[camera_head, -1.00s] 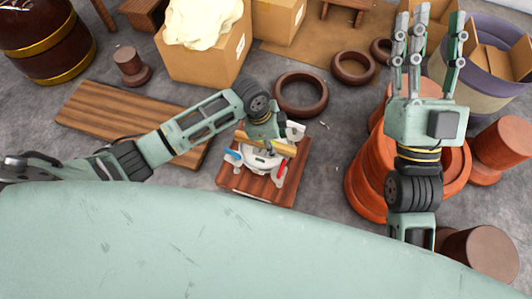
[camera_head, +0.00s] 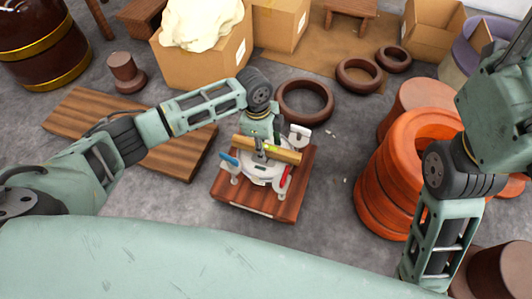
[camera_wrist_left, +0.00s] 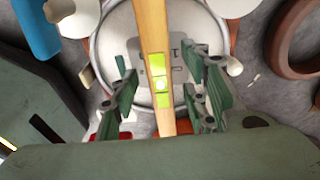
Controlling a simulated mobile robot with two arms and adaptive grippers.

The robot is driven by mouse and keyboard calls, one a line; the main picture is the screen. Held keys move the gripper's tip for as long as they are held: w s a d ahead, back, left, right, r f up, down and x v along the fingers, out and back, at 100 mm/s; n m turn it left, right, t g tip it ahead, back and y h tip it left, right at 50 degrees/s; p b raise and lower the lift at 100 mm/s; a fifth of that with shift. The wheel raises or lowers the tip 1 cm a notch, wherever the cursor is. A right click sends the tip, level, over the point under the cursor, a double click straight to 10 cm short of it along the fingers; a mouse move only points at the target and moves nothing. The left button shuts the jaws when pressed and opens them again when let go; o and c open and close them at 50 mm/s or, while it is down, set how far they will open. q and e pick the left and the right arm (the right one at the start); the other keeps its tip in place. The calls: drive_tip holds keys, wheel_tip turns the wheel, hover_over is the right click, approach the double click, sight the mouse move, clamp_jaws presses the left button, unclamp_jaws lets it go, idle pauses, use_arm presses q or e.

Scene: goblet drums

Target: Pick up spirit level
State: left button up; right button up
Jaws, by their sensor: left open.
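The spirit level (camera_head: 285,155) is a light wooden bar with a yellow-green vial. It lies across a white round object on a small reddish-brown wooden board (camera_head: 262,208). My left gripper (camera_head: 261,146) is over the level from above. In the left wrist view the level (camera_wrist_left: 152,32) runs lengthwise between the spread fingers of the left gripper (camera_wrist_left: 160,84), with gaps on both sides. The left gripper is open. My right gripper (camera_head: 515,75) is at the right edge of the head view, its fingers mostly cut off.
Orange drum-like pieces (camera_head: 385,195) stand to the right. A dark ring (camera_head: 305,100) lies behind, and a wooden plank (camera_head: 80,110) lies left.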

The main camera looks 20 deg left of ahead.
use_arm(q)
drive_tip(key=shift+f, duration=0.45)
drive_tip(key=shift+d, duration=0.1)
drive_tip(key=shift+c, duration=0.5)
clamp_jaws()
